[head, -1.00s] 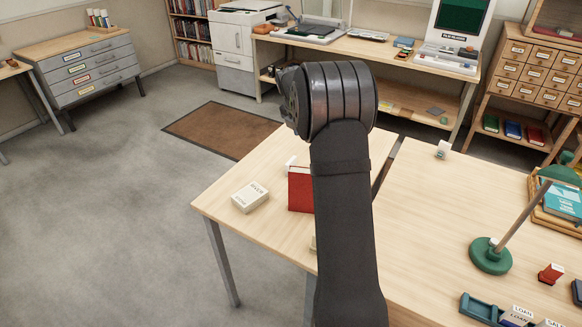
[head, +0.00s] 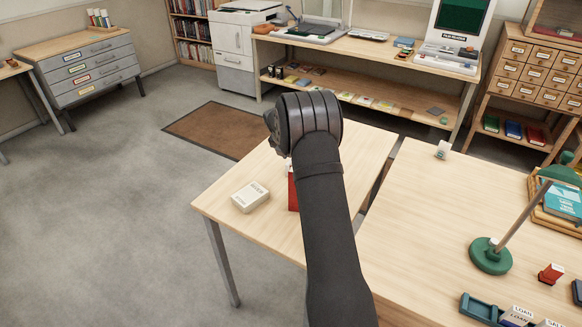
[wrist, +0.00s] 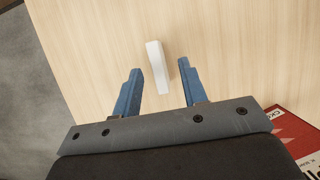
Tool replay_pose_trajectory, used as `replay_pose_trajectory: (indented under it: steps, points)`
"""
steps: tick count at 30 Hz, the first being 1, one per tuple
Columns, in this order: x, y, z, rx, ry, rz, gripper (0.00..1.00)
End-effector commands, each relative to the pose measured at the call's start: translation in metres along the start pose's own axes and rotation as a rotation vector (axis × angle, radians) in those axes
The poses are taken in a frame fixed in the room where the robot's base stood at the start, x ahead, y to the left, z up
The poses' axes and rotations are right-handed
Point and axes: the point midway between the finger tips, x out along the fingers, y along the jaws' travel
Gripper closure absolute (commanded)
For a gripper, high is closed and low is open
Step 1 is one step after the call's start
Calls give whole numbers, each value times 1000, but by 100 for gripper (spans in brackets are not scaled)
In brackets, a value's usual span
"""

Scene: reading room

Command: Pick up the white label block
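The white label block (wrist: 157,64) lies on the pale wooden table in the wrist view, a narrow upright-looking bar in the picture. My gripper (wrist: 160,68) is open, with its two blue fingers spread on either side of the block's near end. A gap shows between the block and each finger; I cannot tell the height above the table. In the head view my arm and wrist hide the fingers and most or all of the block.
A red book (head: 293,190) stands by my arm and shows at the wrist view's lower right (wrist: 298,135). A cream box (head: 250,197) lies left of it. The near table (head: 240,235) ends at a left edge. A green lamp (head: 491,256) stands on the right table.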

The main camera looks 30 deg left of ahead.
Motion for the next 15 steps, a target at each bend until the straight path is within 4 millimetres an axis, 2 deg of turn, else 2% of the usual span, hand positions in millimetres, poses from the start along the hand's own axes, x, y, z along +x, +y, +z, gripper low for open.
replay_pose_trajectory:
  steps: [5,12,15]
  points:
    - [10,1,-1,0,0,-1,61]
    - [44,3,-4,1,0,-1,61]
    - [52,3,-4,1,0,-1,61]
